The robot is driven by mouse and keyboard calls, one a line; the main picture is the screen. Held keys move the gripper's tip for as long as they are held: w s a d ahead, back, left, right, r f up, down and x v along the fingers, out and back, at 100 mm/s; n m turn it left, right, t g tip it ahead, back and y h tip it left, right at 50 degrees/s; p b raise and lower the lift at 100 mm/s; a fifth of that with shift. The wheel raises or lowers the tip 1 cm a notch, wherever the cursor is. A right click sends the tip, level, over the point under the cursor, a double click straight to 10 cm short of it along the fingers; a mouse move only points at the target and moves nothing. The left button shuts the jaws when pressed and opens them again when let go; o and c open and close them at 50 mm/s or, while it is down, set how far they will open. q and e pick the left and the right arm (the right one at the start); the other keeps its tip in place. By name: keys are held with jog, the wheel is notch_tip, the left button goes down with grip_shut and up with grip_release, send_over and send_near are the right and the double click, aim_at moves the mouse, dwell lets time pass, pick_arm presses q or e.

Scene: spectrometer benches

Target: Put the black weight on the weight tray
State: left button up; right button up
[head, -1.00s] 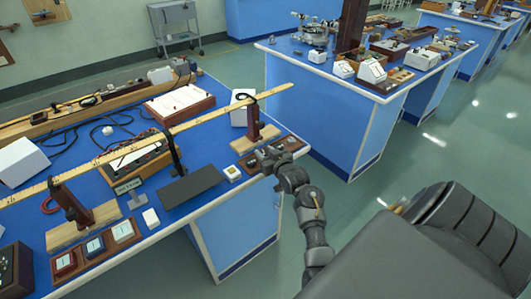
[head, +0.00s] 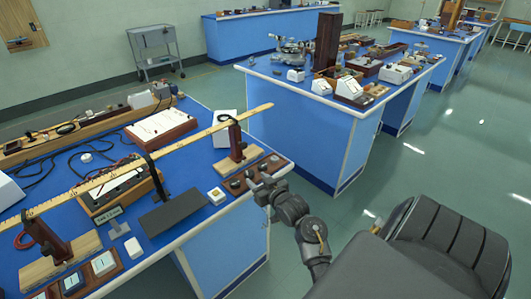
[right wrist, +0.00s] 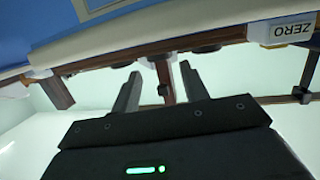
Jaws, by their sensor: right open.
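A wooden weight tray (head: 283,163) lies at the right edge of the near blue bench, with several small dark discs on it. One dark disc (head: 235,184) sits at its near left end; which disc is the black weight I cannot tell. My right gripper (head: 258,186) is beside the tray's front edge, partly overlapping it in the head view. In the right wrist view my right gripper (right wrist: 160,88) has its fingers apart with nothing visibly held. Dark round pieces (right wrist: 209,48) show beyond the fingers, along a brown wooden edge. My left gripper is out of view.
A long wooden rule (head: 195,136) spans the bench on dark stands. A flat black plate (head: 174,212) and a small white box (head: 216,196) lie left of the gripper. Open floor separates another blue bench (head: 300,127) behind.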

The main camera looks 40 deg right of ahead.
jog(key=v, duration=0.5)
jog(key=shift+s+a+r, duration=0.1)
jog(key=shift+s, duration=0.1)
jog(key=s+a+f+g+y, duration=0.15)
jog(key=a+f, duration=0.25)
jog(key=f, duration=0.7)
jog(key=a+f+g+y, duration=0.1)
jog(key=a+f+g, duration=0.25)
jog(key=f, duration=0.85)
jog(key=s+a+f+n+g+y, duration=0.1)
jog(key=s+a+f+g, duration=0.15)
jog(key=s+f, duration=0.35)
jog(key=s+a+f+g, duration=0.1)
jog(key=s+a+f, duration=0.3)
jog(key=f, duration=0.4)
jog(key=s+f+n+g, duration=0.1)
jog(key=s+f, duration=0.4)
jog(key=s, duration=0.5)
jog(key=s+a+f+n+g, duration=0.1)
jog(key=s+f+g, duration=0.2)
jog(key=s, duration=0.7)
jog(key=s+f+n+g, duration=0.1)
jog(key=s+f+g, duration=0.1)
jog(key=s+f, duration=0.5)
jog(key=s, duration=0.3)
jog(key=shift+a+f+n, duration=0.15)
jog(key=shift+a+n, duration=0.15)
jog(key=shift+a, duration=0.1)
